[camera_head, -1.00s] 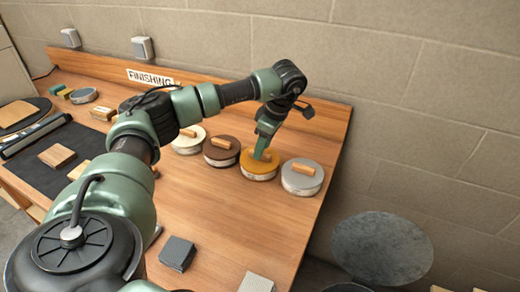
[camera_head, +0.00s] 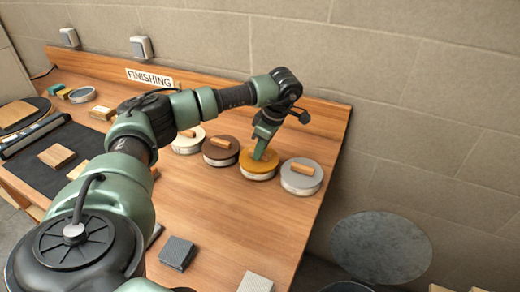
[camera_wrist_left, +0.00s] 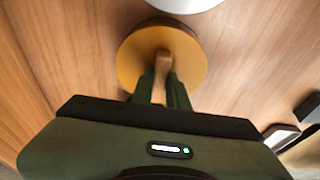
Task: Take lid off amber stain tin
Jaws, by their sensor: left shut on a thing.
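The amber stain tin (camera_head: 259,176) stands on the bench between the brown-lidded tin and the grey-lidded tin. Its amber lid (camera_head: 246,163) is round with a wooden bar handle, and it appears seated on the tin. In the left wrist view the amber lid (camera_wrist_left: 130,58) fills the middle, with its wooden handle (camera_wrist_left: 163,60) between the fingers. My left gripper (camera_head: 260,155) reaches down from above and is shut on that handle, also seen in the left wrist view (camera_wrist_left: 164,88). My right gripper is not in view.
A white-lidded tin (camera_head: 186,147), a brown-lidded tin (camera_head: 220,159) and a grey-lidded tin (camera_head: 300,180) stand in a row with the amber one. Grey blocks (camera_head: 178,252) lie at the front. The bench (camera_head: 235,215) between is clear.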

